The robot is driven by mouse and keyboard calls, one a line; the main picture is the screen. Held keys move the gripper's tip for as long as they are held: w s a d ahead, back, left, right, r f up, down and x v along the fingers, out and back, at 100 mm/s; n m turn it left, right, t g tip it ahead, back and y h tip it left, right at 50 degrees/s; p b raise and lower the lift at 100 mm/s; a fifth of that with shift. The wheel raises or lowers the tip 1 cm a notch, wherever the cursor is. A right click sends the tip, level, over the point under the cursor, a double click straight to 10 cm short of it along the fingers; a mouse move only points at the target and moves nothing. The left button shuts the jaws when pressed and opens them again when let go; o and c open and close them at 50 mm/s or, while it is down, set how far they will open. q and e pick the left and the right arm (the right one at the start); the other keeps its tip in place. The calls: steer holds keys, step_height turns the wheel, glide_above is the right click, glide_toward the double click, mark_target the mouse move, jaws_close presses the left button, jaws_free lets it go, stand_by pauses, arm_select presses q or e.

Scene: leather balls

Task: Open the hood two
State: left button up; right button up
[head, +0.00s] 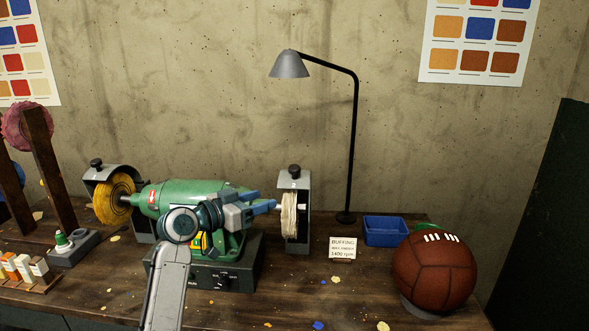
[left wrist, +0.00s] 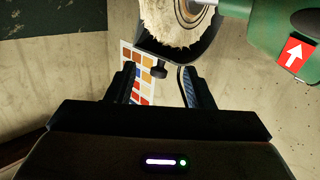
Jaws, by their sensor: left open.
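The green buffing machine (head: 190,197) stands on the bench with a grey hood at each end. The right hood (head: 304,207) is around a white cloth wheel (head: 289,216) and has a black knob (head: 294,170) on top. The left hood (head: 140,178) is behind a yellow wheel (head: 113,199). My left gripper (head: 268,201) is open, in front of the machine and just left of the right hood. In the left wrist view, the black knob (left wrist: 158,72) shows between the open fingers of my left gripper (left wrist: 156,72), apparently beyond the tips. My right gripper is not in view.
A small sign (head: 342,249), a blue tray (head: 386,231) and a brown leather ball (head: 434,271) are to the right. Small bottles (head: 22,268) and a wooden stand (head: 50,165) are at the left. The bench front is mostly clear.

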arm_select(q)
steer(key=h, duration=0.1)
glide_toward(292, 168)
steer(key=shift+m, duration=0.3)
steer(key=p+x, duration=0.3)
steer(key=x, duration=0.7)
steer(key=shift+s+p, duration=0.1)
steer(key=shift+p, duration=0.25)
steer(key=shift+w+d+f, duration=0.1)
steer(key=shift+w+d, duration=0.2)
jaws_close()
